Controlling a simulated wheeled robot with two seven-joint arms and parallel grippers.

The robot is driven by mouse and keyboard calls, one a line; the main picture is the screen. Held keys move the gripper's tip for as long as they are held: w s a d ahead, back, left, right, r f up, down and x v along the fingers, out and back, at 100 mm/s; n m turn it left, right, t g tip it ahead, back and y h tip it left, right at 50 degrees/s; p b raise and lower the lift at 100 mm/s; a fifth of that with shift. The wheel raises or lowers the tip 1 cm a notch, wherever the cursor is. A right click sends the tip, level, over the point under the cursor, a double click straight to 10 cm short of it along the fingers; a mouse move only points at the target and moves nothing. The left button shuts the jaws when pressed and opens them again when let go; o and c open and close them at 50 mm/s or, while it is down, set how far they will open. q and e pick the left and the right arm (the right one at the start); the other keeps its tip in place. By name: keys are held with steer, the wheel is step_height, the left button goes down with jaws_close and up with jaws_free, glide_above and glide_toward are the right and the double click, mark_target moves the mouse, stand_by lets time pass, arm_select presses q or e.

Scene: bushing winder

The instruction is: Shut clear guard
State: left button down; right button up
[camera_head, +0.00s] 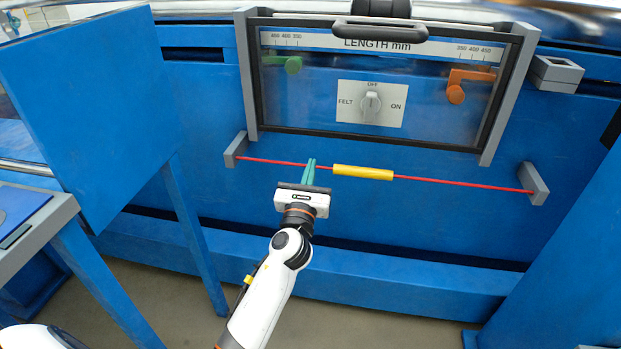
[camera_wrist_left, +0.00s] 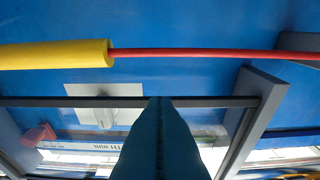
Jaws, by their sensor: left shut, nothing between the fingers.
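The clear guard (camera_head: 300,100) is a see-through panel in a black frame between two grey side posts, in front of the LENGTH mm panel. Its dark handle (camera_head: 380,29) is at its top edge. Its lower frame bar also crosses the left wrist view (camera_wrist_left: 60,101). My left gripper (camera_head: 310,166) has its teal fingers shut and empty, below the guard's lower edge and apart from the handle. In the head view the fingertips overlap the red rod; I cannot tell whether they touch it. In the left wrist view the shut fingers (camera_wrist_left: 160,105) fill the lower middle. My right gripper is not in view.
A red rod (camera_head: 460,183) with a yellow sleeve (camera_head: 363,172) spans two grey brackets below the guard. A knob (camera_head: 370,104), a green pointer (camera_head: 293,65) and an orange pointer (camera_head: 456,93) show through the panel. A blue board (camera_head: 95,110) stands at left.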

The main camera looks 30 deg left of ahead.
arm_select(q)
steer(key=b+x, duration=0.1)
steer(key=x, duration=0.5)
steer(key=shift+w, duration=0.35)
steer(key=shift+a+r, duration=0.1)
steer(key=shift+r, duration=0.05)
